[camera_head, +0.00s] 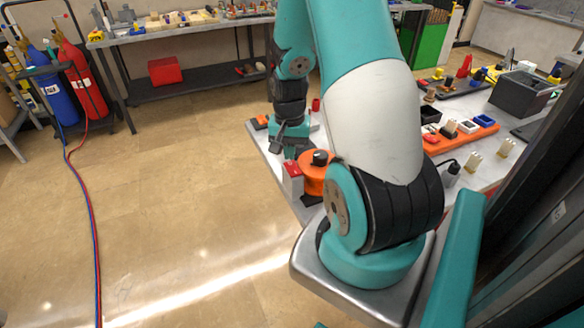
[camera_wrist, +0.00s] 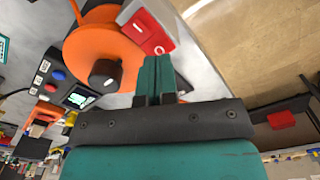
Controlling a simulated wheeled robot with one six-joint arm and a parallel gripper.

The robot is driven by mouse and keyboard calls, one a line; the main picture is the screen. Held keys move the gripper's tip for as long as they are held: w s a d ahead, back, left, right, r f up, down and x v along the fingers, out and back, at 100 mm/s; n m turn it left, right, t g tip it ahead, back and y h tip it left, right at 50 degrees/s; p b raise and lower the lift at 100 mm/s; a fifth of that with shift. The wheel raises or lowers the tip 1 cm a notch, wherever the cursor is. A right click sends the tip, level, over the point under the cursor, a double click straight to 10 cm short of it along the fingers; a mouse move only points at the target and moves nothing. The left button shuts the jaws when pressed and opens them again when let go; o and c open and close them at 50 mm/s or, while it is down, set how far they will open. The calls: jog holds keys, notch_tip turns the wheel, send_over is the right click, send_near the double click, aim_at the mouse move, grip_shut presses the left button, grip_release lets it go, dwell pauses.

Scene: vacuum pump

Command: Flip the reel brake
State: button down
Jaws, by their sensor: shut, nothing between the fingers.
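An orange reel (camera_head: 316,172) with a black knob (camera_head: 320,157) stands near the left edge of the grey table. Beside it is a white block with a red top (camera_head: 292,170), perhaps the reel brake. In the wrist view the orange reel (camera_wrist: 88,52) and its black knob (camera_wrist: 104,73) are at upper left. The red rocker switch on the white block (camera_wrist: 150,33) is just beyond my fingertips. My gripper (camera_wrist: 157,60) is shut and empty, its teal fingers together.
My arm covers the middle of the table. An orange tray (camera_head: 460,138) with small parts and a dark grey bin (camera_head: 522,93) are at right. In the wrist view a control box with a small screen (camera_wrist: 79,97) lies left of my gripper. Open floor lies left of the table.

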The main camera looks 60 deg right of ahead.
aim_at(289, 164)
jog(key=shift+f+b, duration=0.8)
jog(key=shift+f, duration=0.3)
dwell(0.3)
jog(key=shift+r, duration=0.1)
notch_tip(289, 164, up, 7)
jog(key=p, duration=0.6)
jog(key=shift+a, duration=0.1)
dwell(0.6)
